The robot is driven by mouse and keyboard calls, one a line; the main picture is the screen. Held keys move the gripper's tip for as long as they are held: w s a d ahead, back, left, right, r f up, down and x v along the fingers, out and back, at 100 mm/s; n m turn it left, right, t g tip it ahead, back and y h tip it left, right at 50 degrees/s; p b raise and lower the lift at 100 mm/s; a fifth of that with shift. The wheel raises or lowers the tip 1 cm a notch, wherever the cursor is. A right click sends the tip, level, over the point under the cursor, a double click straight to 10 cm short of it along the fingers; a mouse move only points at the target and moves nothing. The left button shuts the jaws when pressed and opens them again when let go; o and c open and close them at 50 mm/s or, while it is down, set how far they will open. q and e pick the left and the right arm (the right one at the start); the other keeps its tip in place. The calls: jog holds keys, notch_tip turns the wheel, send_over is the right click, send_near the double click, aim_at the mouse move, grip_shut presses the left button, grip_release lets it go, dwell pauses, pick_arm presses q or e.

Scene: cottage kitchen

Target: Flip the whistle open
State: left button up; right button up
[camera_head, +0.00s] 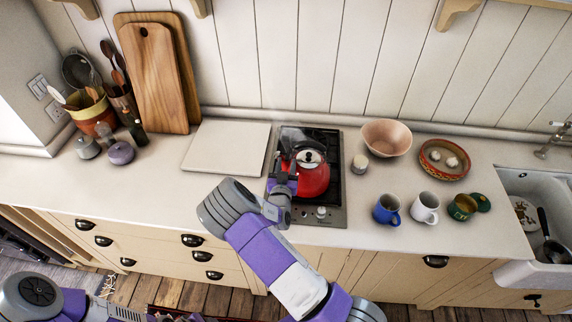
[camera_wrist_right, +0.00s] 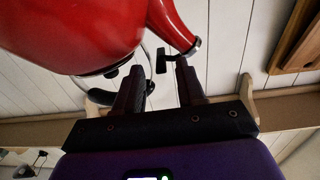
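A red kettle (camera_head: 312,178) with a dark handle and steel lid stands on the black hob (camera_head: 328,144). The spout and whistle are hidden behind my right wrist in the head view. In the right wrist view the kettle (camera_wrist_right: 75,30) fills the upper left, its spout (camera_wrist_right: 172,25) pointing down to the right. The whistle (camera_wrist_right: 176,60), with a small black lever, sits at the spout's tip. My right gripper (camera_wrist_right: 160,88) is open, with the whistle's lever just beyond and between its fingertips; contact is unclear.
A pale board (camera_head: 227,148) lies left of the hob. A small jar (camera_head: 359,164) and pink bowl (camera_head: 387,138) stand to its right, then a blue mug (camera_head: 387,209) and white mug (camera_head: 425,208). Cutting boards (camera_head: 155,78) lean at the back left.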

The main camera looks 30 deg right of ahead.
jog(key=shift+w+f, duration=0.1)
jog(key=shift+w, duration=0.05)
jog(key=shift+c, duration=0.3)
grip_shut()
jog(key=shift+d+f+m+b, duration=0.1)
jog(key=shift+f+m+b, duration=0.1)
jog(key=shift+m+b, duration=0.45)
jog(key=shift+w+a+f+m+b, duration=0.25)
jog(key=shift+m+b, duration=1.9)
jog(key=shift+b, duration=1.45)
jog(key=shift+w+a+f+m+b, duration=0.1)
jog(key=shift+a+f+m+b, duration=0.2)
jog(key=shift+m+b, duration=2.6)
jog(key=shift+w+a+f+m+b, duration=0.1)
jog(key=shift+f+m+b, duration=0.25)
jog(key=shift+m+b, duration=2.55)
jog(key=n+b, duration=0.3)
